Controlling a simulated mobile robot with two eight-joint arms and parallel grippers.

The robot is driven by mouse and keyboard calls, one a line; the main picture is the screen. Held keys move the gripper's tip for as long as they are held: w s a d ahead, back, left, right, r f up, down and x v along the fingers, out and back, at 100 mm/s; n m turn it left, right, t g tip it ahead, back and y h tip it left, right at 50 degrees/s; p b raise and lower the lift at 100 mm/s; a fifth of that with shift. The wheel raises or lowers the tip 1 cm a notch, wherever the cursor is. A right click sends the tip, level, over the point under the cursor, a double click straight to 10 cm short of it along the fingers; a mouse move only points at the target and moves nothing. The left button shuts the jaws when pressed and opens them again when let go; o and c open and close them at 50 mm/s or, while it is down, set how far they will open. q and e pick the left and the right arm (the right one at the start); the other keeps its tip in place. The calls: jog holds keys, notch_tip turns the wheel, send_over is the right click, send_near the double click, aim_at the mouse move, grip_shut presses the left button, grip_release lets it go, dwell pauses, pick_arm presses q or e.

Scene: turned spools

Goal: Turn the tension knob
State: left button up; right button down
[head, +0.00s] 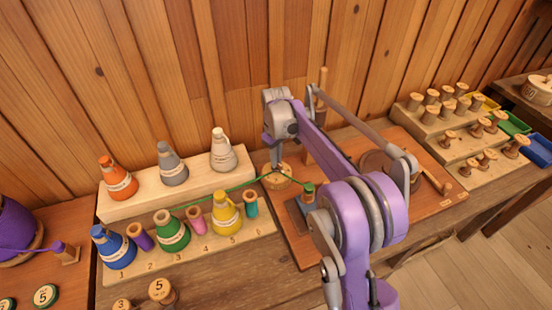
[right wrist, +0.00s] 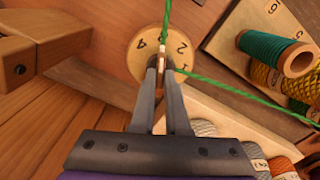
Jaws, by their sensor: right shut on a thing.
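The tension knob is a round wooden dial (head: 285,183) on the wooden winder board. In the right wrist view the dial (right wrist: 138,62) shows black numbers on its face. My right gripper (head: 276,166) points down onto the dial from above. In the right wrist view its fingertips (right wrist: 162,66) are shut on a small raised grip at the knob's middle. A green thread runs from the green cone (head: 171,234) past the knob to a small green-wound spool (head: 309,190) on the winder. The fingers hide part of the dial. My left gripper is not in view.
A numbered rack (head: 140,272) of cones and small spools stands left of the winder, with a pale raised block (head: 130,208) of cones behind it. A stepped stand (head: 432,128) of wooden spools and coloured trays stand at right. My right arm covers much of the winder board (head: 420,208).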

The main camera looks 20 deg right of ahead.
jog(key=c, duration=0.9)
grip_release()
notch_tip(320, 180, up, 11)
jog(key=shift+f+p, duration=0.1)
jog(key=shift+p, duration=0.3)
